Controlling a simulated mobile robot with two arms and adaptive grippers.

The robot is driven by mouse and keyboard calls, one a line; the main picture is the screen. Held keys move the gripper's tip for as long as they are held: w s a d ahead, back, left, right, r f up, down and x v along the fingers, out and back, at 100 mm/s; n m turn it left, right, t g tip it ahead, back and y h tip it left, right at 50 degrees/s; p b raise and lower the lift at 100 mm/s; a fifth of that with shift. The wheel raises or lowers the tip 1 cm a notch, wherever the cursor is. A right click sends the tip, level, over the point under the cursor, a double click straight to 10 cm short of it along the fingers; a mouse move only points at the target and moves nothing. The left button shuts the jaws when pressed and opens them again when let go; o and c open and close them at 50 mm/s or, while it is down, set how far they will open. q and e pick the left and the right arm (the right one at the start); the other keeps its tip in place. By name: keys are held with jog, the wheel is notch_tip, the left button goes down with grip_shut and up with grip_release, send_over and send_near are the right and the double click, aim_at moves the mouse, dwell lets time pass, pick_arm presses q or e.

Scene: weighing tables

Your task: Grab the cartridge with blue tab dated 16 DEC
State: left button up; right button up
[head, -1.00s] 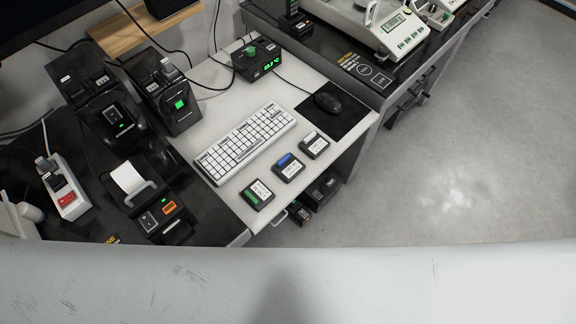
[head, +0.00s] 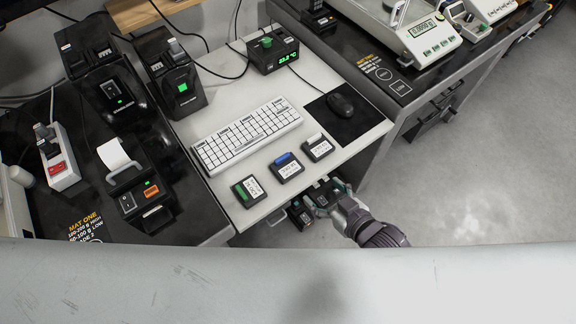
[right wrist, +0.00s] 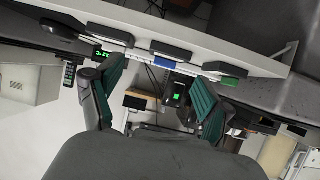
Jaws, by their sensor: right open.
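The cartridge with a blue tab (head: 286,168) lies label up near the front edge of the white desk, between two others. It also shows at the top middle of the right wrist view (right wrist: 168,57). A green-tabbed cartridge (head: 248,191) lies to its left, a white-tabbed one (head: 318,149) to its right. The label dates are too small to read. My right gripper (head: 328,190) is open and empty, just off the desk's front edge, apart from all three cartridges. Its teal fingers (right wrist: 160,80) stand wide apart in the right wrist view. My left gripper is not in view.
A white keyboard (head: 246,133) lies behind the cartridges, a black mouse (head: 340,105) at the right. A label printer (head: 140,190) stands at the left.

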notch_tip(320, 180, up, 4)
jog(key=a+f+y, duration=0.1)
jog(key=a, duration=0.1)
send_near(283, 158)
jog(key=shift+w+a+f+n, duration=0.3)
jog(key=shift+w+a+f, duration=0.15)
jog(key=shift+w+a, duration=0.35)
jog(key=shift+x, duration=2.85)
jog(key=shift+d+f, duration=0.2)
jog(key=c, duration=1.2)
jog(key=shift+c, duration=0.4)
jog(key=shift+r, duration=0.15)
